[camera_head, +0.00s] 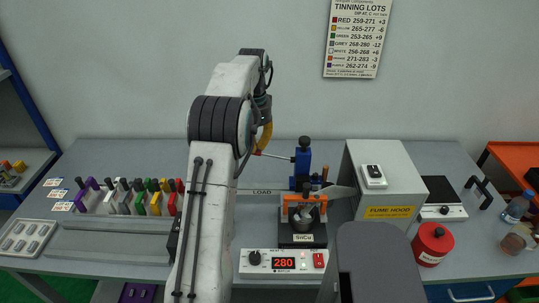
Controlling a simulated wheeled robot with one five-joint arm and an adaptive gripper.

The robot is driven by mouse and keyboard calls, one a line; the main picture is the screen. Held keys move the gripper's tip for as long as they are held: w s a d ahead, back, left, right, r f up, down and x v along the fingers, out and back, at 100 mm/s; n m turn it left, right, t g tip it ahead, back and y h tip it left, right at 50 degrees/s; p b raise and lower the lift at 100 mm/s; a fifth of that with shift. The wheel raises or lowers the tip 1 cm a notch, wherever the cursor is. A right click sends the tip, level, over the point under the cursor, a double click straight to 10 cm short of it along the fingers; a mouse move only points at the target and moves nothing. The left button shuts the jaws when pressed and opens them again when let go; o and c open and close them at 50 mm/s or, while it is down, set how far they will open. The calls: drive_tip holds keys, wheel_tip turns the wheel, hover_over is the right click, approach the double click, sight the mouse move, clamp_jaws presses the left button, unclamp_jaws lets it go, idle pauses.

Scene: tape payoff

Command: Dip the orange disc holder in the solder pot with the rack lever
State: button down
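The orange disc holder (300,199) hangs on the blue rack column (302,165), right above the solder pot (303,226) labelled SnCu. I cannot tell whether its lower end touches the solder. The rack lever (275,156) sticks out to the left of the blue column, and its red end shows right beside my arm. My arm rises through the middle of the view and bends down at the back. Its wrist (262,105) is partly visible, above and near the lever's end. My gripper's fingers are hidden behind my arm.
A heater panel (282,262) reads 280. A grey fume hood (382,180) stands right of the pot. A red can (433,244) and a scale (440,212) stand further right. A rack of coloured holders (130,197) is left. A tinning chart (357,38) hangs on the wall.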

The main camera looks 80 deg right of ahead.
drive_tip(key=shift+f+b, duration=1.8)
drive_tip(key=shift+f, duration=1.05)
drive_tip(key=shift+r, duration=0.25)
idle(1.4)
drive_tip(key=shift+r+p, duration=5)
drive_tip(key=shift+p, duration=0.4)
